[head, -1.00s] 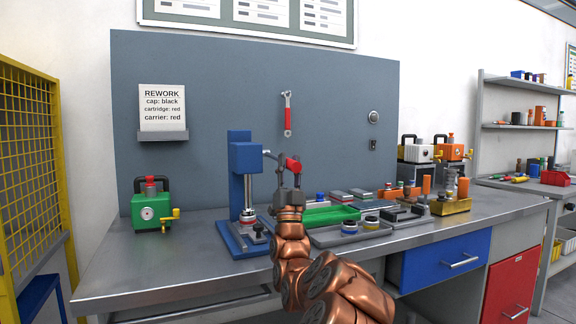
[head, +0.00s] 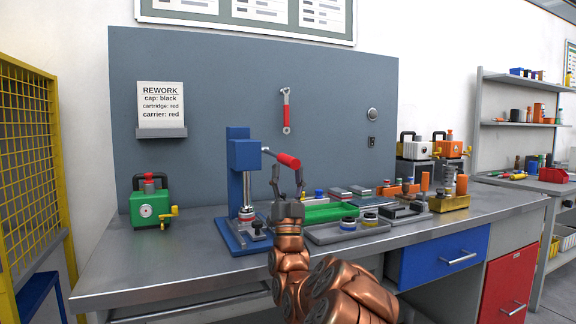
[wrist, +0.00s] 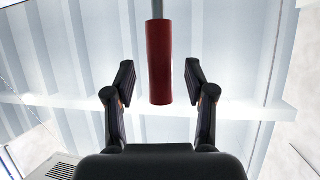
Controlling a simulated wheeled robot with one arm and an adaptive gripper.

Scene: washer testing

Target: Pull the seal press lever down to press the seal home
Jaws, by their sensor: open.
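The blue seal press (head: 240,190) stands on the bench left of my gripper. Its lever has a red grip (head: 287,160) and slopes slightly down to the right from the press head. My gripper (head: 287,172) points up just below the red grip, with its fingers apart. In the wrist view the red grip (wrist: 160,62) hangs in line with the gap between the fingers of my gripper (wrist: 160,78), with space on both sides. No touch shows. A part with a dark ring (head: 246,212) sits under the press ram; details are too small to tell.
A green tray (head: 330,213) and a grey tray (head: 348,235) with small parts lie right of the press. A green pump unit (head: 151,205) stands at the left. The front left of the bench (head: 165,258) is clear.

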